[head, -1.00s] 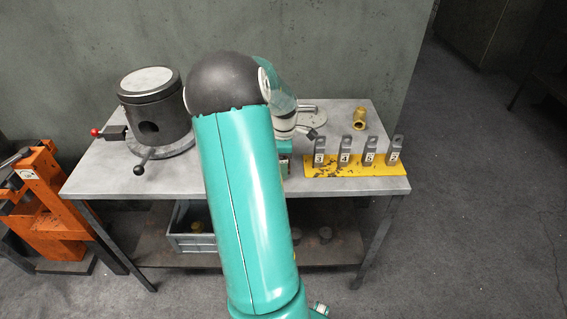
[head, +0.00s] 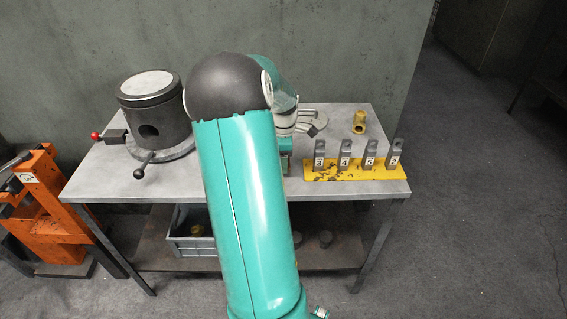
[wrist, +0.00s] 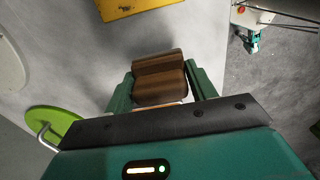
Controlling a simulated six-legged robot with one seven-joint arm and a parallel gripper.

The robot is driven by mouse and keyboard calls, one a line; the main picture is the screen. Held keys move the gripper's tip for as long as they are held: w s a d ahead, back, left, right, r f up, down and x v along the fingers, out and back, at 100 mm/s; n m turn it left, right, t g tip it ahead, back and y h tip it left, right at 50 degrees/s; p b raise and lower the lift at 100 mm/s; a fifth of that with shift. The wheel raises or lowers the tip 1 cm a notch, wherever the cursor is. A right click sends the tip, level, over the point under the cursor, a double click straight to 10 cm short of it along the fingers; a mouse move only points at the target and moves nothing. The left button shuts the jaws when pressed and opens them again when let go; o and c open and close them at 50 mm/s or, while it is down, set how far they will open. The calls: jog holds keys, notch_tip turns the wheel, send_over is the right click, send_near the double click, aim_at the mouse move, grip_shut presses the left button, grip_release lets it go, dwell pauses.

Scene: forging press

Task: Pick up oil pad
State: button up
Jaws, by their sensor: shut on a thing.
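My gripper (wrist: 160,88) shows in the wrist view, with a teal finger on each side of a brown, wood-toned ribbed block (wrist: 158,66). I take this block to be the oil pad. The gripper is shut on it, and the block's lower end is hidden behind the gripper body. The grey tabletop (wrist: 185,22) lies beyond it; I cannot tell whether the block touches it. In the head view my arm hides the block and most of the gripper.
The table (head: 345,189) carries a dark cylinder die (head: 155,112) with lever handles, a yellow plate (head: 360,173) with several numbered tags, and a brass fitting (head: 359,122). A green disc (wrist: 50,122) lies left in the wrist view. An orange frame (head: 45,205) stands left.

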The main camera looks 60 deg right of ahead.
jog(key=s+a+r, duration=0.3)
jog(key=a+r, duration=0.7)
jog(key=a, duration=0.3)
jog(key=shift+a+r, duration=0.3)
jog(key=shift+a, duration=0.05)
